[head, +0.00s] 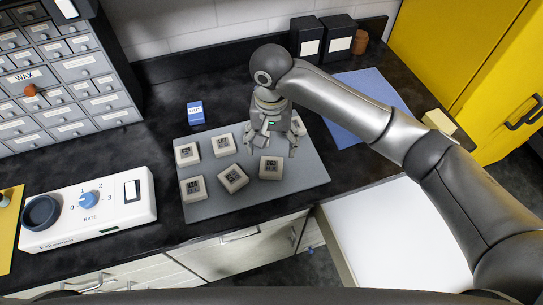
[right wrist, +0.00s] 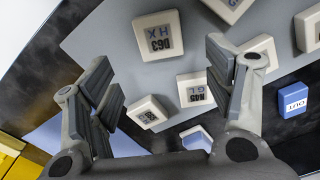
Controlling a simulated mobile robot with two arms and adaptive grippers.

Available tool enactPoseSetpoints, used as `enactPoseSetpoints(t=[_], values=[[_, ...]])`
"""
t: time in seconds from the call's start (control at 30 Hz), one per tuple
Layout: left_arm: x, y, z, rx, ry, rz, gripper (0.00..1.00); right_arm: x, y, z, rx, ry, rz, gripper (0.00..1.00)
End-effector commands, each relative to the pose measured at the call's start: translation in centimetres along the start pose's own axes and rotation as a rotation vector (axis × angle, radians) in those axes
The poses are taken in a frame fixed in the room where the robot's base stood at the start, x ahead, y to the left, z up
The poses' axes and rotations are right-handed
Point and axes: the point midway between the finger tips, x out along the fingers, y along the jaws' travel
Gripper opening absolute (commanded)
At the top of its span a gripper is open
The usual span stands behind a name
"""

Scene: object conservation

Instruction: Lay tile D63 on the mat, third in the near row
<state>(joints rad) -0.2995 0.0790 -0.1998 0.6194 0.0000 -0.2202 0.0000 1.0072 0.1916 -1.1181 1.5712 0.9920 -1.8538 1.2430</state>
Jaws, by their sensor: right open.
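Tile D63 (right wrist: 157,35), a white block with a dark face reading D63 HX, lies on the grey mat (right wrist: 100,40) in the right wrist view. In the head view it appears to be the rightmost tile (head: 269,168) of the near row, with two other tiles to its left. My right gripper (head: 273,146) is open and empty above the mat, just beyond D63. No finger appears to touch the tile. The mat also shows in the head view (head: 225,208). My left gripper is not in view.
Far-row tiles include R45 (right wrist: 195,90) and one at the far left (head: 187,154). Another tile (right wrist: 147,112) lies by a finger. A blue OUT block (head: 195,112) stands behind the mat. A dial unit (head: 90,208) is left; a blue sheet (head: 365,92) is right.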

Motion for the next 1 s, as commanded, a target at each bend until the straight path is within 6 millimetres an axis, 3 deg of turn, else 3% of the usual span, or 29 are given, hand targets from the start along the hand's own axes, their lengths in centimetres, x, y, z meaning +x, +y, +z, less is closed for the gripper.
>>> enactPoseSetpoints(t=[0.13, 0.3, 1.0], values=[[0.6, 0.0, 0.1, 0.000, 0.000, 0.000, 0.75, -2.4, -0.1, 0.0, 0.000, 0.002, -0.002, 0.75], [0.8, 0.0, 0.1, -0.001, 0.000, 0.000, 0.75, -3.7, 0.0, 0.0, 0.000, 0.000, 0.000, 0.75], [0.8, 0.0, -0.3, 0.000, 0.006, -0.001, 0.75, -3.9, -0.1, 0.0, 0.000, -0.001, 0.000, 0.75]])
